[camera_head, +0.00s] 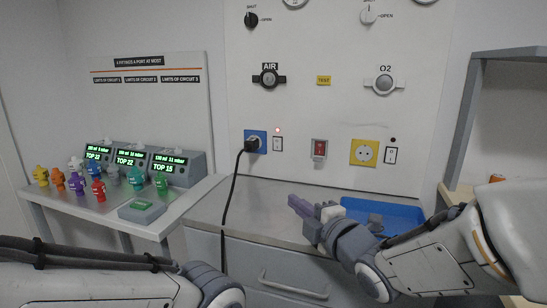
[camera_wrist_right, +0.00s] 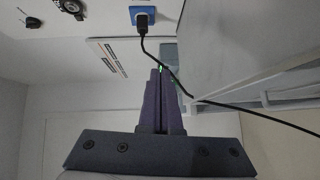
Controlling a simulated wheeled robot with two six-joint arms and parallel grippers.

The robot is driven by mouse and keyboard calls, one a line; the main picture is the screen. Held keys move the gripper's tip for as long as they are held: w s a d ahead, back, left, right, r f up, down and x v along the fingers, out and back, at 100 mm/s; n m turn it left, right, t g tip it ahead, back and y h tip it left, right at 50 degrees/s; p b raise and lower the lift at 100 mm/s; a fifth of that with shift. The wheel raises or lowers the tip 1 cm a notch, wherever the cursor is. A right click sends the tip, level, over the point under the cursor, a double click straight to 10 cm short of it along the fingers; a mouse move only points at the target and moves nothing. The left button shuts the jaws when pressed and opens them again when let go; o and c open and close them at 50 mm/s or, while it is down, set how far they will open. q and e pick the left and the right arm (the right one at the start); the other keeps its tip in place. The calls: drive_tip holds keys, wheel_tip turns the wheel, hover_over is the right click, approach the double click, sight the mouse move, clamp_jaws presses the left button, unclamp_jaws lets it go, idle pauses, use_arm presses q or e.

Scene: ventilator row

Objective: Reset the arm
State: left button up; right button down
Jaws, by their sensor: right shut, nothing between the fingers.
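My right gripper (camera_head: 302,206) is above the grey counter in front of the wall panel, reaching in from the right. Its purple fingers are together with nothing between them. The shut fingers also show in the right wrist view (camera_wrist_right: 162,90), pointing toward the wall. My left arm shows at the bottom left of the head view, but its gripper is out of view.
A black cable plugged into the blue socket (camera_head: 262,135) hangs over the counter (camera_head: 213,208). A blue tray (camera_head: 400,213) lies behind my right arm. Colored fittings (camera_head: 99,190) and several displays (camera_head: 131,157) stand on the left table. A grey shelf frame (camera_head: 468,120) stands right.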

drive_tip(key=s+a+f+m+g+h, duration=0.2)
drive_tip(key=s+f+m+g+h, duration=0.2)
drive_tip(key=s+f+m+g, duration=0.6)
drive_tip(key=s+d+f+m+g+h, duration=0.1)
drive_tip(key=s+f+m+g, duration=0.2)
drive_tip(key=s, duration=0.6)
drive_tip(key=s+d+f+m+g+h, duration=0.15)
drive_tip(key=s+f, duration=0.25)
drive_tip(key=s, duration=0.5)
wheel_tip(320, 180, up, 26)
drive_tip(key=p, duration=2.5)
drive_tip(key=shift+a+f+m+g, duration=0.2)
drive_tip(key=shift+a+m+g, duration=0.1)
drive_tip(key=shift+m+g, duration=0.05)
